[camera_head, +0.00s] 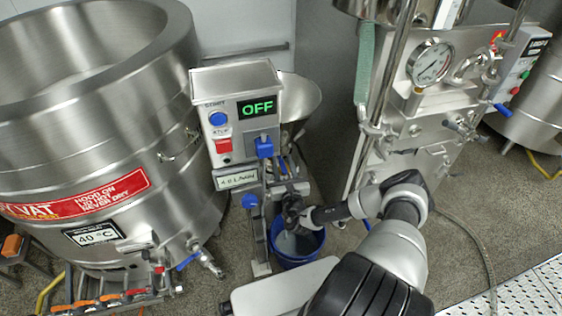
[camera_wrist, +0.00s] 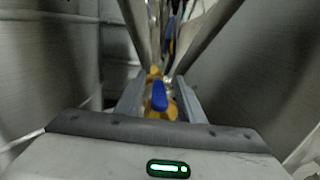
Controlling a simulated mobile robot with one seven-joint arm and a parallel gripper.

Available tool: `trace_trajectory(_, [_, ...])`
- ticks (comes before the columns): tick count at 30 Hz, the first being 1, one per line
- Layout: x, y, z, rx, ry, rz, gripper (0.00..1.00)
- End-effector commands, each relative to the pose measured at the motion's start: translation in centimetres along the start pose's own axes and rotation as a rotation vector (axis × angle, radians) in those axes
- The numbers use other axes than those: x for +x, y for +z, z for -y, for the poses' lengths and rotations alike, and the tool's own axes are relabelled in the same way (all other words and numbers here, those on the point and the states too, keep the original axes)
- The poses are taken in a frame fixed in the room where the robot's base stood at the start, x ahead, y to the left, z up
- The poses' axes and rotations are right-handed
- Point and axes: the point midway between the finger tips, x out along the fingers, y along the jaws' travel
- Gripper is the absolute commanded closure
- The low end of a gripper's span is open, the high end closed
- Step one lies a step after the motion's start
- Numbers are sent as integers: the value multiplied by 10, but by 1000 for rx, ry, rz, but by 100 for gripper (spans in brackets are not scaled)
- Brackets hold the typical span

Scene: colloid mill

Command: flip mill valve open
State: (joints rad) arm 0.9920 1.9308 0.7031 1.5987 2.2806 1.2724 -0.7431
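The mill is the narrow steel unit whose control box (camera_head: 238,112) shows a green OFF. In the wrist view a blue valve handle (camera_wrist: 160,97) on a brass-coloured valve body (camera_wrist: 172,112) lies between my two fingers. My gripper (camera_wrist: 160,86) is open around it, with gaps at both sides; contact is not clear. In the head view my gripper (camera_head: 284,192) is at the mill's column, above a blue bucket (camera_head: 296,256). A blue handle (camera_head: 250,201) shows just left of it; I cannot tell whether it is the same handle.
A large steel vat (camera_head: 100,130) stands close at the left, with a blue-handled outlet (camera_head: 190,260). A steel machine with a gauge (camera_head: 430,62) stands at the right. Bare floor (camera_head: 470,215) lies at the lower right, crossed by a hose.

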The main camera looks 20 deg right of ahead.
Motion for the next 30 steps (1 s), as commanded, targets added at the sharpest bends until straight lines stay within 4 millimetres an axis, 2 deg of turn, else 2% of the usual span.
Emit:
trace_trajectory(3, [15, -2, 0, -2, 1, 1, 65])
trace_trajectory(6, [21, -1, 0, -1, 1, 1, 65])
trace_trajectory(16, [25, 0, 0, 0, 0, 0, 65])
trace_trajectory(22, [24, 0, 0, 0, 0, 0, 99])
trace_trajectory(30, [24, 0, 3, -1, 0, 1, 100])
